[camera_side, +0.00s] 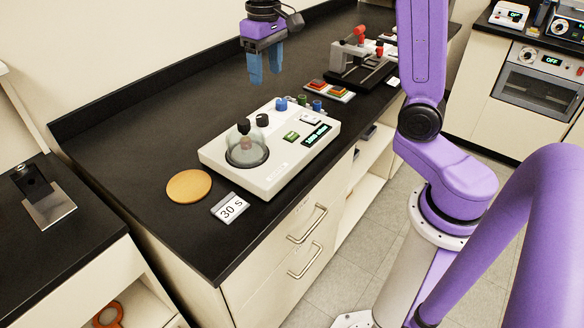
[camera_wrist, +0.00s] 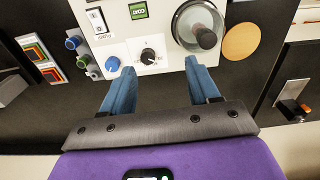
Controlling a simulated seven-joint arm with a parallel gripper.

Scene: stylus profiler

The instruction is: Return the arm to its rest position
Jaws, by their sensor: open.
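My gripper (camera_side: 265,67) hangs in the air above the back of the black bench, fingers pointing down. In the wrist view its two blue fingers (camera_wrist: 158,80) are spread apart with nothing between them, so it is open and empty. My purple arm stands upright at the right of the side view. Below and in front of the gripper is a white instrument (camera_side: 213,151) with a glass dome (camera_side: 246,150), knobs and a lit display; it also shows at the top of the wrist view (camera_wrist: 160,18).
A tan disc (camera_side: 189,186) and a "30 S" card (camera_side: 230,207) lie in front of the instrument. Blue and green pegs stand behind it, near a tray of coloured squares (camera_side: 330,90). The bench's front-left is clear.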

